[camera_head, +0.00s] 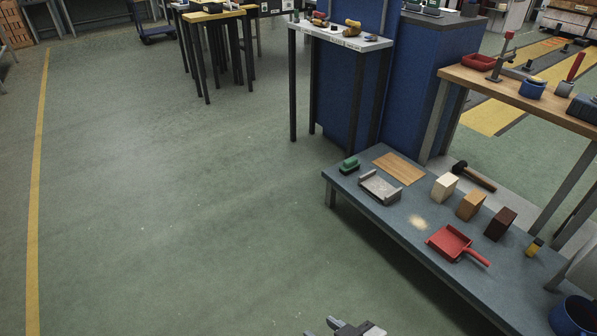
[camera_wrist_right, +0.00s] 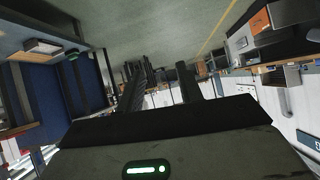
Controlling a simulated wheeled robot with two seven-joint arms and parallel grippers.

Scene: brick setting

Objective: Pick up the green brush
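The green brush (camera_head: 349,165) lies on the far left corner of the low grey-blue table (camera_head: 388,213) in the head view. It is small, with a green top and a dark lower part. Part of a gripper, which I take to be my right one (camera_head: 335,326), shows at the bottom edge of the head view, over the floor and well apart from the brush. In the right wrist view the two dark fingers of my right gripper (camera_wrist_right: 162,82) stand apart with nothing between them. My left gripper is in neither view.
A grey metal tray (camera_head: 380,187) and a wooden board (camera_head: 399,168) lie near the brush. Several blocks, a red dustpan (camera_head: 457,243) and a mallet (camera_head: 474,176) lie farther right. A tall narrow table (camera_head: 340,36) stands behind. The floor left is clear.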

